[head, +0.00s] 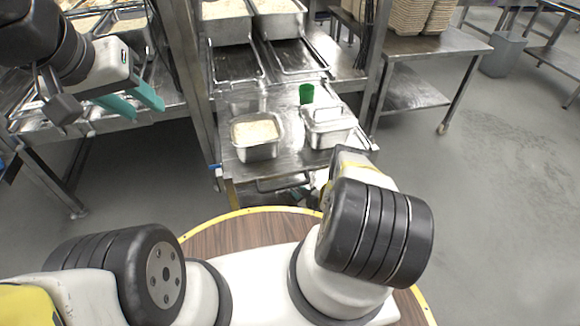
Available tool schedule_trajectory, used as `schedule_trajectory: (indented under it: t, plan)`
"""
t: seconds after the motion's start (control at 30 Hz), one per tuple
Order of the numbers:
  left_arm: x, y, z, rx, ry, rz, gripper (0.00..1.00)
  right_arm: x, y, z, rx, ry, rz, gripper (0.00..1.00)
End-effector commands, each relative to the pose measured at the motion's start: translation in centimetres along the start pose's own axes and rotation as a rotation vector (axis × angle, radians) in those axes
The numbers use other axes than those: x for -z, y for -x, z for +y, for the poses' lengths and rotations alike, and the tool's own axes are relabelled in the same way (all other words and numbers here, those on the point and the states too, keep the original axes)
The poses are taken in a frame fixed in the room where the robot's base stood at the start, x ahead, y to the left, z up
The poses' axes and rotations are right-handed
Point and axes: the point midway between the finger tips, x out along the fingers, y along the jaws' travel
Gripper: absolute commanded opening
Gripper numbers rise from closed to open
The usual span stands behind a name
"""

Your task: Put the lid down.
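A metal lid (326,114) with a raised handle shows on top of the right-hand metal pan (329,136) on the steel table. I cannot tell if it is fully seated. My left gripper (147,109) is at the upper left, far from the lid. Its two teal fingers are apart with nothing between them. My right arm reaches forward just in front of the table, below the pan with the lid.
An open pan of rice (256,152) stands left of the lidded pan. A green cup (306,93) stands behind them. A steel post (187,70) stands between my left gripper and the table.

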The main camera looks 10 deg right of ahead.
Motion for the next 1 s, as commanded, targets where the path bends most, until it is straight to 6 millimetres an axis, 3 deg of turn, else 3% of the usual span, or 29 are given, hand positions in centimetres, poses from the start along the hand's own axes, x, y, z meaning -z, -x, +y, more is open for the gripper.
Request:
schedule_trajectory:
  t: [0.5, 1.0]
  plan:
    - [0.0, 0.0, 0.0, 0.0, 0.0, 0.0, 0.36, -0.1, 6.8, 0.0, 0.0, -0.001, -0.001, 0.3]
    - [0.0, 0.0, 0.0, 0.0, 0.0, 0.0, 0.36, 0.0, 7.4, 0.0, 0.0, 0.0, -0.001, 0.3]
